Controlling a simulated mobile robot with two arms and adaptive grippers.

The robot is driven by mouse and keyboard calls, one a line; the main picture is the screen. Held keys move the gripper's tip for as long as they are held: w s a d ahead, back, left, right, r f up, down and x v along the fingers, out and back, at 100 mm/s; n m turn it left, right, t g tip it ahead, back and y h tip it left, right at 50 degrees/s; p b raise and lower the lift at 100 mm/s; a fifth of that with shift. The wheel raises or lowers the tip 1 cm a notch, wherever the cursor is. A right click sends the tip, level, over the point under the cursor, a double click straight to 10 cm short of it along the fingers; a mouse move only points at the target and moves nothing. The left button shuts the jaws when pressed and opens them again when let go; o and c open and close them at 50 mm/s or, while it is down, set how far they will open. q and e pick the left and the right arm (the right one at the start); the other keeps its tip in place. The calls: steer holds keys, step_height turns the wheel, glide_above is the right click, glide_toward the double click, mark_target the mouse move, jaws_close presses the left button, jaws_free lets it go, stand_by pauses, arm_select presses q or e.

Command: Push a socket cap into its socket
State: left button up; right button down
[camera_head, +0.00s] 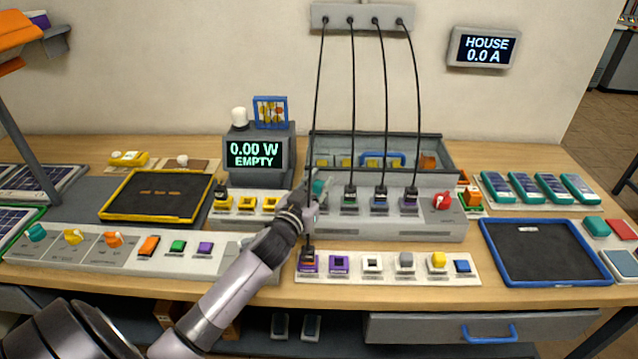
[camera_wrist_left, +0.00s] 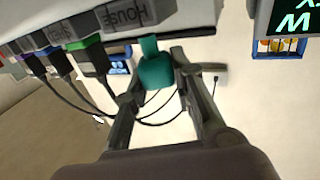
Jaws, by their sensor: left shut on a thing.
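My left gripper (camera_head: 315,188) reaches over the bench to the left end of the grey socket strip (camera_head: 440,228). It is shut on a teal piece (camera_wrist_left: 156,70), which shows between the two fingers in the left wrist view, by the label HOUSE. In the head view the teal piece (camera_head: 320,186) is partly covered by the gripper. A row of small sockets and caps lies in front: a purple one with orange inside (camera_head: 308,265), a purple one (camera_head: 338,264), a white one (camera_head: 372,264), a grey cap (camera_head: 406,260), a yellow cap (camera_head: 438,261) and a blue one (camera_head: 462,266). My right gripper is not in view.
Black cables hang from a wall box (camera_head: 362,17) to green (camera_head: 350,198), blue (camera_head: 379,201) and purple (camera_head: 410,200) plugs. A display (camera_head: 252,154) reads 0.00 W, EMPTY. A yellow-rimmed tray (camera_head: 155,219) lies left, a blue-rimmed tray (camera_head: 545,281) right.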

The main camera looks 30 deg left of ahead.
mark_target(317, 190)
arm_select(q)
steer(key=shift+f+b, duration=0.35)
steer(key=shift+f, duration=0.2)
steer(key=o, duration=0.6)
steer(key=shift+s, duration=0.1)
steer(key=shift+s+d+p, duration=0.2)
steer(key=shift+s+p, duration=0.25)
steer(key=shift+s, duration=0.85)
steer(key=shift+s+d+p, duration=0.2)
steer(key=shift+s+p, duration=0.2)
steer(key=shift+s, duration=0.85)
steer(key=s, duration=0.2)
steer(key=s+p, duration=0.1)
steer(key=s, duration=0.2)
steer(key=shift+s+d, duration=0.3)
steer(key=shift+d, duration=0.1)
